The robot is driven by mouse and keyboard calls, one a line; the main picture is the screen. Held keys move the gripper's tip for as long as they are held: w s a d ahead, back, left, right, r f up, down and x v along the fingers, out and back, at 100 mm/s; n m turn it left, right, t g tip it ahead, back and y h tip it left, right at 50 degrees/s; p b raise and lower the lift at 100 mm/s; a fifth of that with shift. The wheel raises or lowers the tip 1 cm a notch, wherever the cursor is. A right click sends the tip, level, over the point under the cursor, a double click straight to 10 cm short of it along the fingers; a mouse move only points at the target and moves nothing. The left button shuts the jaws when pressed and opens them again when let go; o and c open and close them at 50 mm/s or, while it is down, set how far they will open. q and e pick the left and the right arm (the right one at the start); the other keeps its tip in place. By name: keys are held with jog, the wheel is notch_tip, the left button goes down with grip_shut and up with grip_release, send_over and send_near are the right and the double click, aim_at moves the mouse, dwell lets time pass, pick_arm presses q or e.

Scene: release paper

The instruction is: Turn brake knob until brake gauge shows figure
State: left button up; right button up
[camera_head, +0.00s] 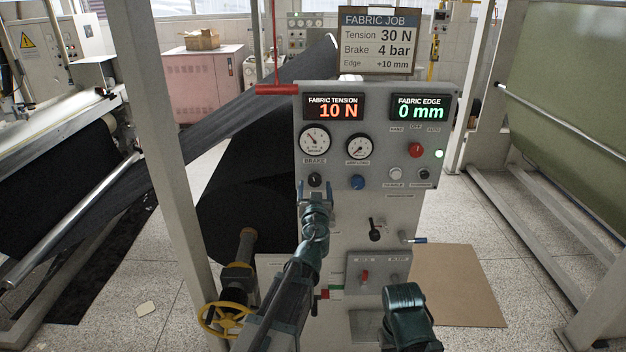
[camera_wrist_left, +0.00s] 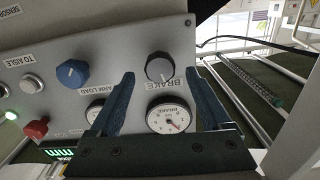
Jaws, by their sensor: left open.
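The black brake knob (camera_head: 315,180) is on the grey panel (camera_head: 345,255), below the round white brake gauge (camera_head: 314,140). The gauge needle points to the upper left in the head view; its reading is too small to tell. My left gripper (camera_head: 316,188) is open in front of the knob, one finger to each side. In the left wrist view the knob (camera_wrist_left: 159,68) shows between the open fingers (camera_wrist_left: 157,80), with the gauge (camera_wrist_left: 168,118) upside down. I cannot tell whether the fingers reach around the knob. My right arm (camera_head: 405,305) is low at right; its fingers are hidden.
The job sign (camera_head: 377,40) reads tension 30 N, brake 4 bar, edge +10 mm. Displays show fabric tension (camera_head: 334,107) 10 N and fabric edge (camera_head: 420,107) 0 mm. A blue knob (camera_head: 357,182) sits right of the brake knob. A black lever (camera_head: 375,232) is below.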

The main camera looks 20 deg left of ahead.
aim_at(315, 182)
pick_arm(q)
jog(key=x, duration=0.3)
jog(key=shift+w+a, duration=0.1)
jog(key=shift+w, duration=0.25)
grip_shut()
